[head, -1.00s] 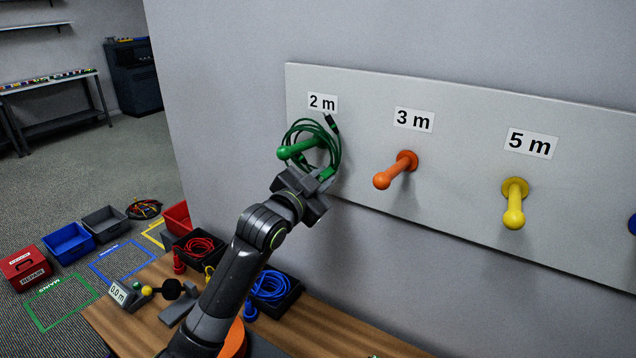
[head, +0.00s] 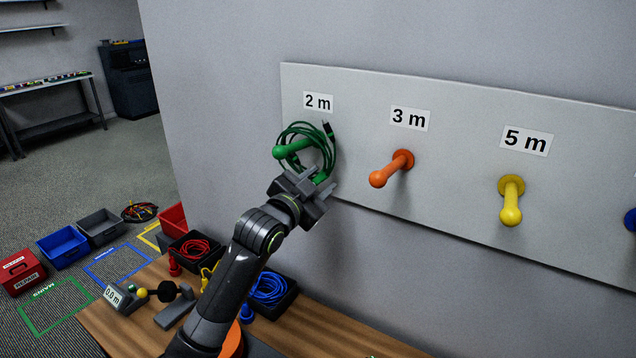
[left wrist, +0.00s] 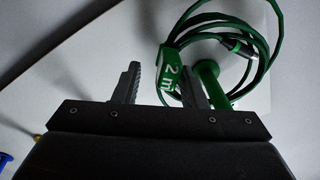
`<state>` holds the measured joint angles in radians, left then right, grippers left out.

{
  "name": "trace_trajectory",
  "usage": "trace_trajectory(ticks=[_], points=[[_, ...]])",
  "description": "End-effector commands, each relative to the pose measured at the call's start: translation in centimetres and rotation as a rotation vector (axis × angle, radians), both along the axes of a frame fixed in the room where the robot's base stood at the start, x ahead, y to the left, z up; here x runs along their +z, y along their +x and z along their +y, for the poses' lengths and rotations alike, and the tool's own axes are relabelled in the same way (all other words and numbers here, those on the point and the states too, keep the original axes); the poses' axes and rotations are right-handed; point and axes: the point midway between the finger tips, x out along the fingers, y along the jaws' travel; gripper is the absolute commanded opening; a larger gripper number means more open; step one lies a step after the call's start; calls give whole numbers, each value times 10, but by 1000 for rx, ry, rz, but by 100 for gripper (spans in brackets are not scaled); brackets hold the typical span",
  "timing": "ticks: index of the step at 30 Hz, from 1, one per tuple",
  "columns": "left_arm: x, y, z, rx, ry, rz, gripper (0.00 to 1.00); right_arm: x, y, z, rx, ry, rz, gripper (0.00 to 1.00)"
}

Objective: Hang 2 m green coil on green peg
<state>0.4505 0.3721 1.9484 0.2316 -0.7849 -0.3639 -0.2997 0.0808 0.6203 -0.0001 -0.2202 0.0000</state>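The green coil (head: 333,156) is at the green peg (head: 290,150) under the "2 m" label. Its loops appear to pass around the peg, whose rounded end sticks out in front. In the left wrist view the coil (left wrist: 268,47) and the peg (left wrist: 208,74) show close together, and the coil's green "2 m" tag (left wrist: 171,77) is beside the right-hand finger. My left gripper (head: 308,178) is just below the coil. In the left wrist view its fingers (left wrist: 160,85) stand apart, with a gap between them. My right gripper is out of view.
An orange peg (head: 391,168) and a yellow peg (head: 511,204) stick out of the grey board (head: 450,190) to the right. Below, the wooden table (head: 330,335) bears a bin of red cable (head: 194,249) and a bin of blue cable (head: 270,288). Several bins stand on the floor at left.

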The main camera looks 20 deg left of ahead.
Motion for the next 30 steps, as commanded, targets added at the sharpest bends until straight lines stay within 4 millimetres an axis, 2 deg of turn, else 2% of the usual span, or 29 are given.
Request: trace_trajectory(ticks=[9,14,20,30], points=[[-1,-1,0,1,0,1,42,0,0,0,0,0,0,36],[-2,-12,2,1,2,-1,42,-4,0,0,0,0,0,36],[-3,-43,6,0,5,-2,42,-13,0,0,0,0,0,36],[-3,-109,14,0,7,-1,42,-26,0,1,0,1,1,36]])
